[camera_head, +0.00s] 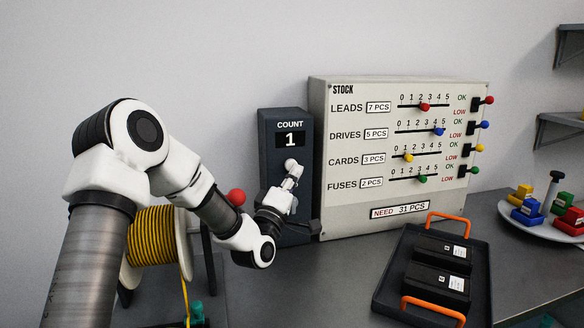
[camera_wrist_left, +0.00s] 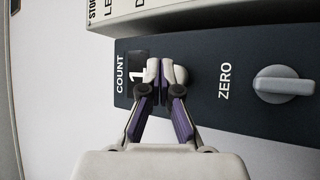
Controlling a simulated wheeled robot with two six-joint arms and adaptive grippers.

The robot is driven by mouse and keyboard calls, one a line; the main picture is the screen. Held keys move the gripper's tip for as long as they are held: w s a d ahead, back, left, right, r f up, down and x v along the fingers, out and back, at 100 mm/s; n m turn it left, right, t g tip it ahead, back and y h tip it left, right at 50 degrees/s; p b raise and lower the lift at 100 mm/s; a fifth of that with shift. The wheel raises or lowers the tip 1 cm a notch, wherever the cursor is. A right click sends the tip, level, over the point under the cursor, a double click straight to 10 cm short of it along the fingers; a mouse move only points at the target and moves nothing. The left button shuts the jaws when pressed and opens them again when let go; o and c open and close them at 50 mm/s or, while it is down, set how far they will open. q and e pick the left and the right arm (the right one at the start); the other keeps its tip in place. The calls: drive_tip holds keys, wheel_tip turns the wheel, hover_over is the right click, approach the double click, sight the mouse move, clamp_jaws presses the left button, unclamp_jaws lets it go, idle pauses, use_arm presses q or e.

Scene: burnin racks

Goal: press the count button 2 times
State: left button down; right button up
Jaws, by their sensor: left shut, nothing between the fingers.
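The dark count box (camera_head: 268,151) stands upright at the back of the bench, its display (camera_head: 290,139) reading 1. My left gripper (camera_head: 291,166) is in front of the box, below the display, with its fingers shut and empty. In the left wrist view, the closed fingertips (camera_wrist_left: 166,72) are over the panel between the display (camera_wrist_left: 138,75) and the ZERO label (camera_wrist_left: 224,81). The count button is hidden behind the fingers; I cannot tell whether they touch it. My right gripper is not in view.
A grey ZERO knob (camera_wrist_left: 284,85) sits on the same box. The stock board (camera_head: 353,216) stands directly to its right. A black tray (camera_head: 385,291) with orange handles is at the front; a yellow cable spool (camera_head: 152,237) is at left. A plate (camera_head: 536,227) of coloured pieces is at right.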

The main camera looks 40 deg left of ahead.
use_arm(q)
drive_tip(key=shift+a, duration=0.1)
idle(0.4)
drive_tip(key=shift+w+a, duration=0.25)
drive_tip(key=shift+w+a, duration=0.35)
idle(0.8)
drive_tip(key=shift+s+d+b, duration=0.1)
drive_tip(key=shift+b, duration=0.25)
drive_tip(key=shift+s+d, duration=0.55)
drive_tip(key=shift+b, duration=0.3)
drive_tip(key=s+d+b, duration=0.1)
drive_tip(key=d, duration=0.1)
drive_tip(key=s+d, duration=0.2)
drive_tip(key=shift+s+b, duration=0.1)
drive_tip(key=shift+b, duration=0.25)
